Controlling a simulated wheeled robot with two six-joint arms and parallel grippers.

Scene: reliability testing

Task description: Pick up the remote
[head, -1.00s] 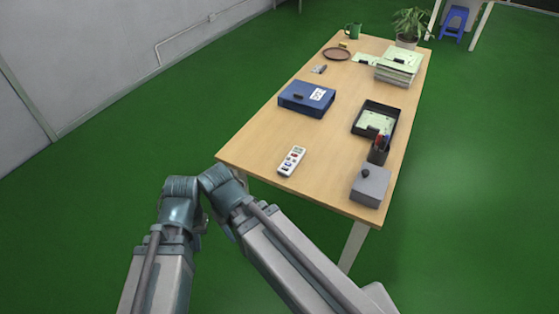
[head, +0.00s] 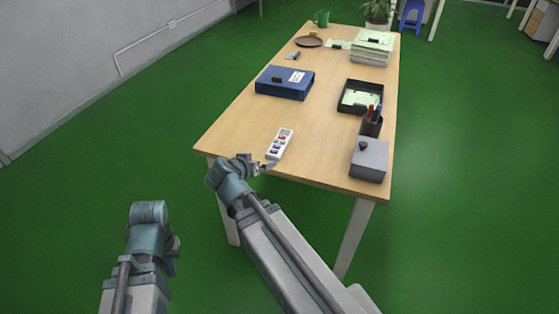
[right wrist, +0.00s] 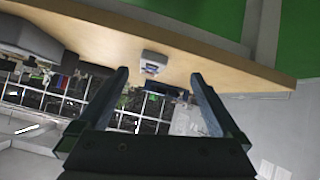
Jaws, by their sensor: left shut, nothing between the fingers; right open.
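The remote (head: 280,144) is white with dark and red buttons and lies flat near the near edge of the wooden table (head: 225,138). My right gripper (head: 264,168) is at the table's near edge, just short of the remote's near end. In the right wrist view the open fingers (right wrist: 160,85) are empty, and the remote's end (right wrist: 153,64) shows beyond them, between their tips. My left gripper (head: 175,245) is low at the left, away from the table, shut and mostly hidden by its own wrist.
A grey box (head: 370,160), a pen holder (head: 372,122) and a black tray (head: 348,108) stand along the table's right side. A blue binder (head: 285,84) lies behind the remote. The tabletop left of the remote is clear.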

